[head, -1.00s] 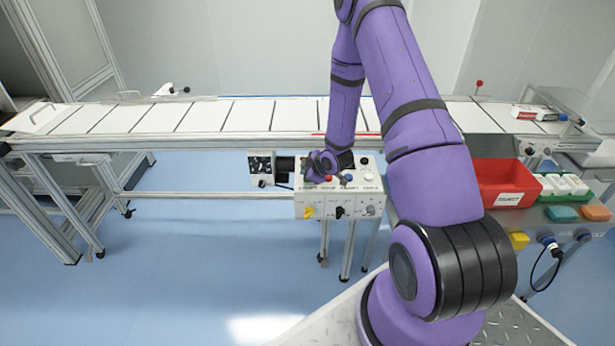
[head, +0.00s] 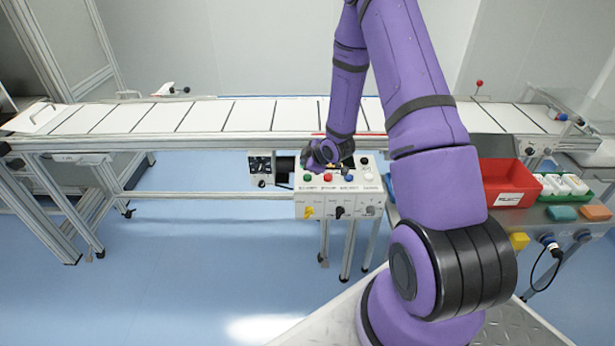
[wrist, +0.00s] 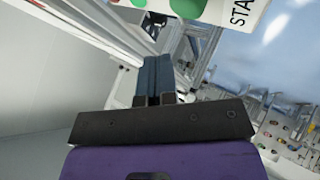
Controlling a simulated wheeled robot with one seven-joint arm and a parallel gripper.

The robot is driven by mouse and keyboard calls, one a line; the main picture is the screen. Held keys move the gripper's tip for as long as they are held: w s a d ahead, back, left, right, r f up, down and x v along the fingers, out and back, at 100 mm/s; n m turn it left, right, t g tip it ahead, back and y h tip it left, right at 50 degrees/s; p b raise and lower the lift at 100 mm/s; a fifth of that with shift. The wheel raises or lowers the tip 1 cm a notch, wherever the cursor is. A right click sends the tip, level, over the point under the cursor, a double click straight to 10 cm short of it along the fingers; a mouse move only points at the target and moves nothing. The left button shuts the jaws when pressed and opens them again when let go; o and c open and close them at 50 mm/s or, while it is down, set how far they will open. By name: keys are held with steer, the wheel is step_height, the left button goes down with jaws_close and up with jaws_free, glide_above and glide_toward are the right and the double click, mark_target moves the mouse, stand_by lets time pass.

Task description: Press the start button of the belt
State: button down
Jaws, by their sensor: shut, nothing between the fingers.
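The control box (head: 338,196) stands in front of the belt. Its top panel has a green button (head: 307,178) at the left, a red one, a blue one and a white one. My gripper (head: 314,163) is above and behind the green button, apart from it; its tips are small and partly hidden here. In the wrist view, the shut, empty fingers (wrist: 155,62) point toward the panel. A green button (wrist: 188,8) shows at the top edge, beside a label (wrist: 243,12) reading "STA", cut off by the frame.
The long white belt (head: 206,116) runs across behind the box. A yellow knob (head: 308,212) and a black knob (head: 340,212) are on the box front. A red bin (head: 510,178) and a tray with white items (head: 562,184) are at the right. Floor at the left is clear.

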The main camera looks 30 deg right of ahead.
steer(key=shift+r, duration=1.45)
steer(key=s+a+r+m+g+h, duration=0.1)
steer(key=s+a+r+m, duration=0.15)
steer(key=r, duration=0.65)
steer(key=s+a+r+m+h, duration=0.1)
steer(key=s+r, duration=0.2)
steer(key=r, duration=0.5)
steer(key=s+a+r+m+g+h, duration=0.1)
steer(key=s+a+r+m, duration=0.1)
steer(key=r, duration=0.7)
steer(key=s+a+r+m, duration=0.1)
steer(key=s+a+r, duration=0.2)
steer(key=s, duration=0.6)
steer(key=s+a+r+m+g+y, duration=0.1)
steer(key=s+a+r+m, duration=0.1)
steer(key=s+r, duration=0.3)
steer(key=s+a+r+m+g, duration=0.1)
steer(key=s+a+r, duration=0.3)
steer(key=s, duration=0.8)
steer(key=shift+s+a+r+m+y, duration=0.2)
steer(key=shift+s+m+y, duration=0.2)
steer(key=shift+m, duration=0.15)
steer(key=shift+d, duration=0.15)
